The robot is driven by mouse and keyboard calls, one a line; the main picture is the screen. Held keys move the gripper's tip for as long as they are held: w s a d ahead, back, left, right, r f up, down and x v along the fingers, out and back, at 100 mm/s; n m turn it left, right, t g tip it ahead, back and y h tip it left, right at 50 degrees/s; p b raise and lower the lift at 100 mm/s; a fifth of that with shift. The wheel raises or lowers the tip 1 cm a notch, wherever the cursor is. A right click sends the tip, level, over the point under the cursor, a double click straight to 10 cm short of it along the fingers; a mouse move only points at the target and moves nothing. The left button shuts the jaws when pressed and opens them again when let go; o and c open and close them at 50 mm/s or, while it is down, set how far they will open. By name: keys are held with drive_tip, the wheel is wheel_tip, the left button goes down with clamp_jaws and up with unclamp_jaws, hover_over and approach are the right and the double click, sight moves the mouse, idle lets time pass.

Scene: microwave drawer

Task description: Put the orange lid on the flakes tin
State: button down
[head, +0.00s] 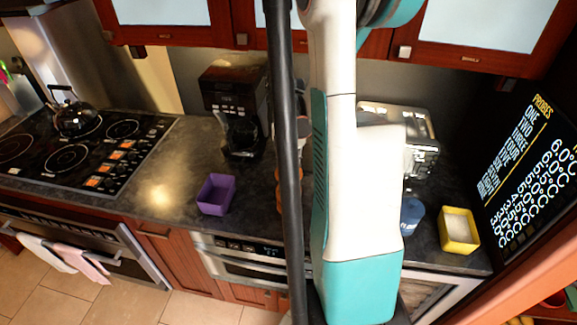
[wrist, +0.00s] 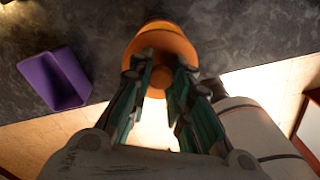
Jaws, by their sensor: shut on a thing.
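My gripper (wrist: 162,80) is shut on the knob of the round orange lid (wrist: 158,48) in the wrist view. The lid is over the counter near its front edge, right of the purple box. A paler rounded rim (wrist: 158,24) shows just beyond the lid; it may be the flakes tin, but its label is out of sight. I cannot tell whether lid and rim touch. In the head view, a sliver of an orange-brown thing (head: 278,174) shows beside the dark pole. My arm and the pole hide the gripper and most of that spot.
An open purple box (head: 216,195) stands left of the lid; the wrist view shows it too (wrist: 55,80). A coffee maker (head: 238,115) and a toaster (head: 402,130) stand behind. A blue cup (head: 411,216) and a yellow box with white contents (head: 459,231) are at the right.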

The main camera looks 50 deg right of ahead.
drive_tip(key=shift+f+b, duration=2.55)
drive_tip(key=shift+f, duration=0.35)
drive_tip(key=shift+f+b, duration=0.5)
drive_tip(key=shift+b, duration=0.5)
idle(0.5)
drive_tip(key=c, duration=1.4)
unclamp_jaws()
drive_tip(key=o, duration=0.5)
drive_tip(key=shift+c, duration=0.2)
drive_tip(key=shift+r, duration=0.2)
